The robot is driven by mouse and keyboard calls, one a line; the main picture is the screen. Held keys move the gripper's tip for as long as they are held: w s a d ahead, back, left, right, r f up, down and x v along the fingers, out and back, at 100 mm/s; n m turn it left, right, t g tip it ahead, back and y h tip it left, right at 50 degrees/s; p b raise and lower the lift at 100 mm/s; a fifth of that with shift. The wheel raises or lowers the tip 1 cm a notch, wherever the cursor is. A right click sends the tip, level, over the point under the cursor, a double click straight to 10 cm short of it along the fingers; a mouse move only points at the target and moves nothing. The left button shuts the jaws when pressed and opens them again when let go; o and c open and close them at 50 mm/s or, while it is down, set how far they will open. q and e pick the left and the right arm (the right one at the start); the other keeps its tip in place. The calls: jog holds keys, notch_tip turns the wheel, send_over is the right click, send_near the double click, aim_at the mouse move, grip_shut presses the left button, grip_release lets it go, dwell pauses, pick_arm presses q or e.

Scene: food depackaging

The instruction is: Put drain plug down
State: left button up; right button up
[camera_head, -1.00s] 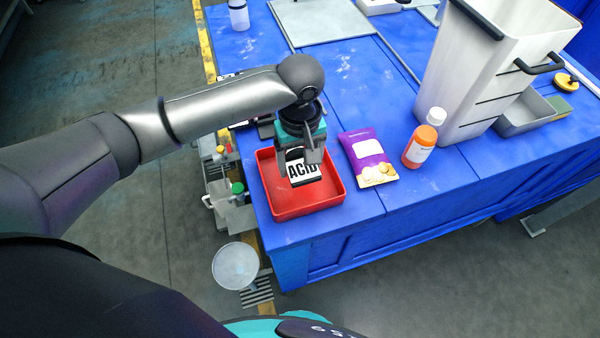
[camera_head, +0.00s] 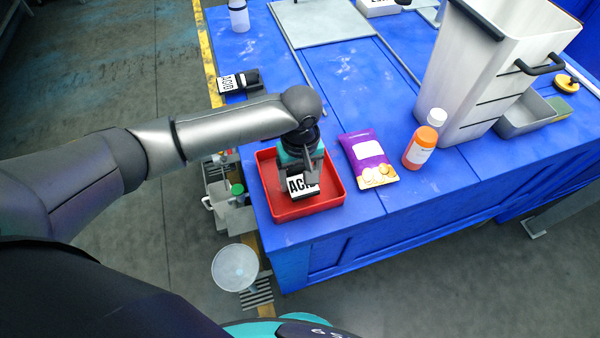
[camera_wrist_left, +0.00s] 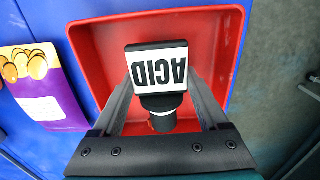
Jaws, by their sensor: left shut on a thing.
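The drain plug, a black piece with a white ACID label (camera_head: 303,188), is held over the red tray (camera_head: 327,205). In the left wrist view it (camera_wrist_left: 157,68) shows a wide labelled head and a narrower round black neck. My left gripper (camera_head: 299,173) points down into the tray and is shut on the plug. In the left wrist view its fingers (camera_wrist_left: 162,98) stand on both sides of the neck. I cannot tell whether the plug touches the tray floor. The tray otherwise looks empty. My right gripper is not in view.
A tall white bin (camera_head: 478,70) is farther right. Another black ACID-labelled piece (camera_head: 239,82) lies behind my arm. The blue table's front edge is close to the tray.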

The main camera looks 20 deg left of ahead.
aim_at(300, 178)
pick_arm(q)
jog(key=o, duration=1.4)
jog(key=shift+f, duration=0.1)
jog(key=shift+c, duration=0.2)
jog(key=shift+r, duration=0.6)
notch_tip(300, 178, up, 12)
jog(key=p, duration=0.1)
